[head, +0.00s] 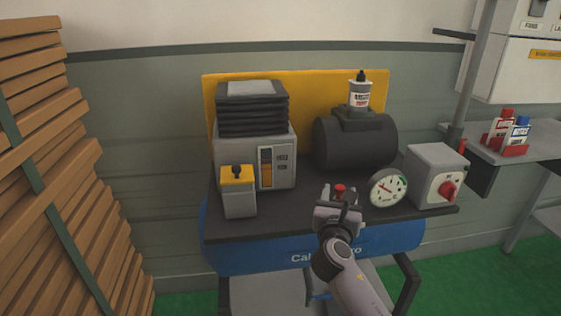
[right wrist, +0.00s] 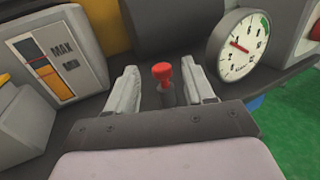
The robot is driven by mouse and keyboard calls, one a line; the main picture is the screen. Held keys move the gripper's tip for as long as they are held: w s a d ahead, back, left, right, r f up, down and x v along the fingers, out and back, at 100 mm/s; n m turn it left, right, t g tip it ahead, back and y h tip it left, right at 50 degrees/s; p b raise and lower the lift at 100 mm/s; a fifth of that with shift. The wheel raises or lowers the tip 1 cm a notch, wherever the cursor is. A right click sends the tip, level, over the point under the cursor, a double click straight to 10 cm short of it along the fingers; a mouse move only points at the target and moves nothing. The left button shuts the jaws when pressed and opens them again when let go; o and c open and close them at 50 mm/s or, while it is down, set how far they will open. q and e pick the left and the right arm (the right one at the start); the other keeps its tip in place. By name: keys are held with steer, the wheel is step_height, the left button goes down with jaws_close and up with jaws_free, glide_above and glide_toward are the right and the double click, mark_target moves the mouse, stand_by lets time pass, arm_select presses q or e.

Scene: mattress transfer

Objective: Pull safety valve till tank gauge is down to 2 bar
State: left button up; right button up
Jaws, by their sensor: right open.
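The red-topped safety valve (right wrist: 162,75) stands upright on the dark compressor top, between and beyond the open fingers of my right gripper (right wrist: 164,88). In the head view the red valve top (head: 340,189) shows just above the right gripper (head: 338,205). No contact between fingers and valve can be made out. The round tank gauge (head: 388,188) is to the right of the valve. It also shows in the right wrist view (right wrist: 238,45), its red needle pointing to the upper left; the value is too small to read. My left gripper is not in view.
Left of the valve are a grey unit with a MAX/MIN level window (head: 273,167) and a small yellow-topped box (head: 238,192). A dark motor cylinder (head: 355,143) stands behind. A switch box with a red knob (head: 436,176) is at right. Stacked wood (head: 40,130) fills the left side.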

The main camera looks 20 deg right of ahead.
steer(key=s+a+f+m+g+y, duration=0.3)
steer(key=s+f+m+g+y, duration=0.25)
steer(key=s+f+m, duration=0.9)
steer(key=s+a+m+g+y, duration=0.3)
steer(key=s+a+m, duration=0.25)
steer(key=s, duration=0.35)
steer(key=s+a+m+g+y, duration=0.3)
steer(key=s+a+m, duration=0.1)
steer(key=s+m, duration=0.4)
steer(key=w+a+f+n+t+p, duration=0.1)
steer(key=w+a+f+t, duration=0.1)
steer(key=w+f+t, duration=0.3)
steer(key=shift+f+y+p, duration=0.35)
steer(key=shift+f+p, duration=0.05)
steer(key=shift+f, duration=0.3)
steer(key=shift+w+a+f+n+t+y, duration=0.15)
steer(key=shift+f+t, duration=0.15)
steer(key=shift+t, duration=0.3)
steer(key=shift+a+f+n+t+y, duration=0.15)
steer(key=shift+f+t, duration=0.1)
steer(key=shift+t, duration=0.3)
